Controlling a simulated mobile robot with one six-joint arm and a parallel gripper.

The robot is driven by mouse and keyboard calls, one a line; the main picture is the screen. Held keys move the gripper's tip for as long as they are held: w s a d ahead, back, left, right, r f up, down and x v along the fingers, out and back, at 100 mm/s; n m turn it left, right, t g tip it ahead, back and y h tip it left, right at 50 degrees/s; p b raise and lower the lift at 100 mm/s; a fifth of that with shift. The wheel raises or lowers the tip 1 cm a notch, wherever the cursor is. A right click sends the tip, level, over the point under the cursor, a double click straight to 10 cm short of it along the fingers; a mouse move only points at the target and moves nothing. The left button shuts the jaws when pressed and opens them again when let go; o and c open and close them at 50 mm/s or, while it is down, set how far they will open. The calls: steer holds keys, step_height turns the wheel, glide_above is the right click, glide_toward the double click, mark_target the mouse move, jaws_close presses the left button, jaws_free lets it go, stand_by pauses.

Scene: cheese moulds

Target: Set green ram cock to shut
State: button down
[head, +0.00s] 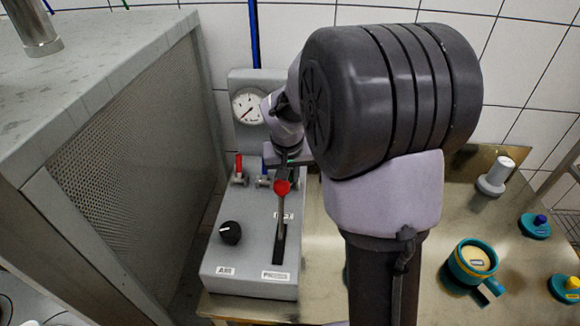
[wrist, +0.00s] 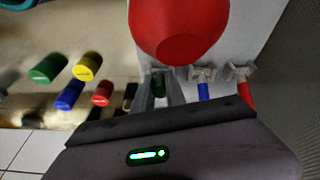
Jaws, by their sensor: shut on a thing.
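In the head view my gripper (head: 280,160) is at the back right of the grey press console (head: 250,250). There the green cock is mostly hidden by my gripper and arm. How far its handle is turned I cannot tell. The red cock (head: 239,164) stands with its handle up in the head view.
A lever with a red ball knob (head: 282,187) rises close in front of my gripper; the knob (wrist: 180,30) looms large in the wrist view. A black dial (head: 230,233) and a gauge (head: 249,106) are on the console. A perforated cabinet (head: 130,150) stands left.

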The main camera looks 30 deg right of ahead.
steer(key=p, duration=0.2)
steer(key=r+g+p, duration=0.1)
steer(key=p, duration=0.1)
steer(key=shift+w+d+r+y, duration=0.2)
steer(key=shift+w+r+y, duration=0.1)
steer(key=shift+y, duration=0.1)
steer(key=p, duration=0.2)
steer(key=g+p, duration=0.1)
steer(key=p, duration=0.1)
steer(key=shift+w+d+f+y, duration=0.15)
steer(key=shift+w+d+y, duration=0.05)
steer(key=shift+w+y, duration=0.1)
steer(key=g+p, duration=0.1)
steer(key=p, duration=0.2)
steer(key=shift+w+d+f+y, duration=0.1)
steer(key=shift+w+d+y, duration=0.1)
steer(key=shift+y, duration=0.1)
steer(key=shift+w+f+g+y+p, duration=0.2)
steer(key=shift+f+g+y+p, duration=0.15)
steer(key=shift+p, duration=0.65)
steer(key=shift+d, duration=0.1)
steer(key=c, duration=1.4)
jaws_free()
steer(key=shift+o, duration=0.2)
steer(key=shift+r, duration=0.1)
